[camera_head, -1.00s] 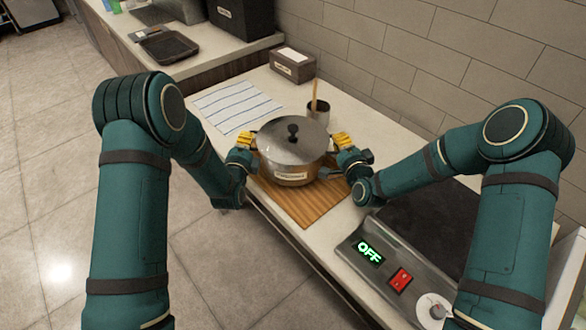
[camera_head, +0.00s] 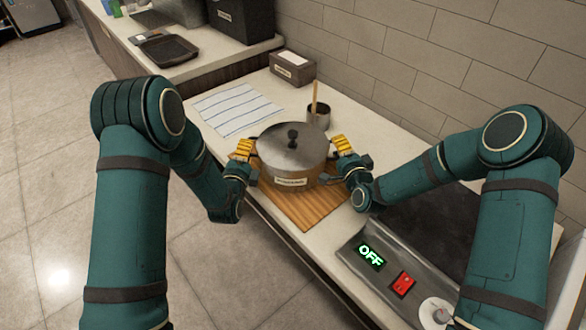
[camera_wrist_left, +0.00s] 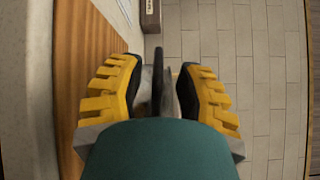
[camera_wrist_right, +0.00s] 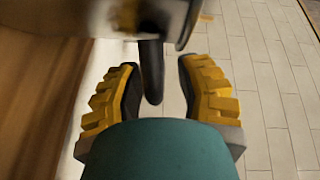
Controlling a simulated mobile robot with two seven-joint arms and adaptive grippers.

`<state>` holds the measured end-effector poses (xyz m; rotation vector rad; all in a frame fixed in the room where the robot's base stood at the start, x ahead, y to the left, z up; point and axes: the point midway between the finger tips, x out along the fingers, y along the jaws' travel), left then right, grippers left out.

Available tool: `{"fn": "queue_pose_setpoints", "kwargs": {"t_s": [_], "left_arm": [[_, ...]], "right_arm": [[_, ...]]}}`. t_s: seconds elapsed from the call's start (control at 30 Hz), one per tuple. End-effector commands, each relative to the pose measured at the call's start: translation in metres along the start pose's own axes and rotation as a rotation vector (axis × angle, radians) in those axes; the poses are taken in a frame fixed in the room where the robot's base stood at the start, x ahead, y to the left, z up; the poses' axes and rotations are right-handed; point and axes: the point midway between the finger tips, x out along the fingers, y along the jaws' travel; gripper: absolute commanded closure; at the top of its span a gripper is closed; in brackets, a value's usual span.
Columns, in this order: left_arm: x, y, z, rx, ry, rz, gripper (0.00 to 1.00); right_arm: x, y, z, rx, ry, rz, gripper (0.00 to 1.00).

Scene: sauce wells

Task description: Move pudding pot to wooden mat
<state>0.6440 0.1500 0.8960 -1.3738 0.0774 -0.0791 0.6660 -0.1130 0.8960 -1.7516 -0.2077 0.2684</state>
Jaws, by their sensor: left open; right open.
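The pudding pot (camera_head: 290,165) is a lidded steel pot with a dark knob and a label on its front. It appears upright on the wooden mat (camera_head: 305,208), whose striped front part shows below it. My left gripper (camera_head: 243,149) is open at the pot's left side. A dark handle (camera_wrist_left: 157,80) shows between its fingers in the left wrist view. My right gripper (camera_head: 342,146) is open at the pot's right side. A dark handle (camera_wrist_right: 151,70) lies between its fingers in the right wrist view. The pot hides the back of the mat.
A cooker with a lit OFF display (camera_head: 371,257) and a red switch (camera_head: 403,283) is at the front right. A striped cloth (camera_head: 237,108), a cup with a wooden stick (camera_head: 318,115) and a labelled box (camera_head: 292,69) are behind the pot. A tiled wall borders the counter.

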Motion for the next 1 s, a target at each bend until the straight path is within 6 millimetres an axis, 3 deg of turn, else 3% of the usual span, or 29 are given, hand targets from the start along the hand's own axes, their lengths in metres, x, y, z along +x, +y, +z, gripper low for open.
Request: {"fn": "queue_pose_setpoints", "kwargs": {"t_s": [0.3, 0.5, 0.77, 1.0], "left_arm": [[-0.065, 0.0, -0.001, 0.0, 0.003, 0.003, 0.66], [-0.09, 0.0, -0.002, 0.0, 0.004, 0.001, 0.66], [-0.098, -0.001, -0.002, 0.0, 0.004, -0.001, 0.66], [-0.097, -0.001, -0.001, 0.0, 0.004, -0.001, 0.66]], "right_arm": [[0.0, 0.0, -0.001, 0.0, 0.002, 0.0, 0.66], [0.0, 0.0, -0.001, 0.0, 0.002, 0.001, 0.66], [-0.013, 0.001, -0.001, 0.0, 0.001, 0.003, 0.66], [-0.059, 0.001, -0.002, 0.0, 0.003, 0.003, 0.66]]}}
